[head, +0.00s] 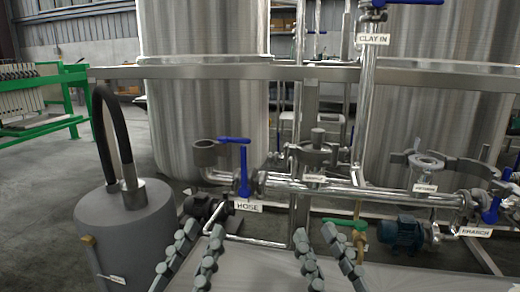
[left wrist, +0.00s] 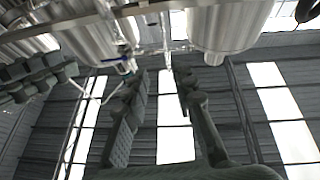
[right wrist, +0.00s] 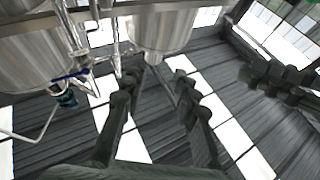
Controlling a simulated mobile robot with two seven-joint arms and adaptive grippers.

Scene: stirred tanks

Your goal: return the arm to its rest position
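My left gripper (head: 203,231) is low in the head view, left of centre, with its two dark grey fingers pointing up and apart. My right gripper (head: 314,234) is beside it to the right in the same pose. A clear gap separates the two pairs. In the left wrist view the left gripper (left wrist: 162,74) has spread fingers and nothing between them. In the right wrist view the right gripper (right wrist: 157,74) is likewise spread and empty. The other gripper's fingers show at the edge of each wrist view. Neither gripper visibly touches the piping.
Beyond the grippers are a blue-handled valve (head: 243,167) labelled HOSE, a horizontal pipe (head: 330,188) and a blue pump (head: 401,235). A grey drum (head: 130,235) with a black hose (head: 103,135) stands left. Steel tanks (head: 205,110) rise behind. A green rack (head: 75,97) stands far left.

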